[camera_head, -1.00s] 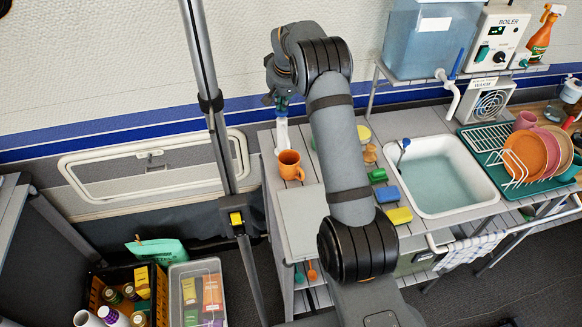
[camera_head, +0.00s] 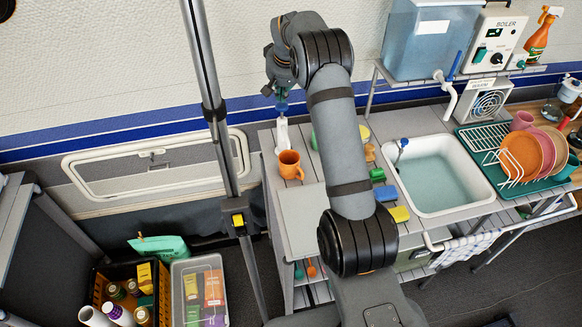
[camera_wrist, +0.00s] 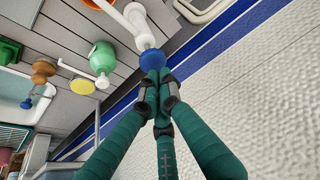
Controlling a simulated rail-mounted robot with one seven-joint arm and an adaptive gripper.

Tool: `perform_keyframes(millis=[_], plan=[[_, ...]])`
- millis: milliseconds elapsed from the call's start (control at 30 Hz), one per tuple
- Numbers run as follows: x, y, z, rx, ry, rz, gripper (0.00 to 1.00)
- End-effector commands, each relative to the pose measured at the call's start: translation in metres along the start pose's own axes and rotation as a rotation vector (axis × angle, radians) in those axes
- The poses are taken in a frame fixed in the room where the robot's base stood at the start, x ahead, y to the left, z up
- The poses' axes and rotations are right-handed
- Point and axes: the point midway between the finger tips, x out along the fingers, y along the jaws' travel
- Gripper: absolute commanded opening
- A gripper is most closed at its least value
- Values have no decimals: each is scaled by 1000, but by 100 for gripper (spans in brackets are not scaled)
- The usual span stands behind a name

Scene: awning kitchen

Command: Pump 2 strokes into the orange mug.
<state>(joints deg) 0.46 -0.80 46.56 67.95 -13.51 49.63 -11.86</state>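The orange mug (camera_head: 289,164) stands on the slatted counter, with an edge of it at the top of the wrist view (camera_wrist: 98,3). Behind it stands a white pump bottle (camera_head: 282,135) with a blue pump head (camera_head: 281,107). In the wrist view the white bottle (camera_wrist: 135,15) is upright and its blue head (camera_wrist: 152,60) is right at my fingertips. My gripper (camera_wrist: 155,77) has its teal fingers together, with nothing between them. I cannot tell whether the tips touch the head. The spout's exact aim is unclear.
A green bottle (camera_wrist: 103,58) and a brown item (camera_wrist: 43,72) stand close by the white bottle. Sponges (camera_head: 386,194), a sink (camera_head: 440,205) and a dish rack (camera_head: 515,190) lie to the right. A pole (camera_head: 210,100) stands left of the counter.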

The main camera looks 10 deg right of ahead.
Motion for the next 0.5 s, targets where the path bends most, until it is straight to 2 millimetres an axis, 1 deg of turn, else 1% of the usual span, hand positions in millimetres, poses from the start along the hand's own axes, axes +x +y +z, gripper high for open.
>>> perform_keyframes(millis=[267,367,500], plan=[[-2,0,-1,0,1,0,0],[-8,0,-4,0,2,0,0],[-22,0,-10,0,2,0,0]])
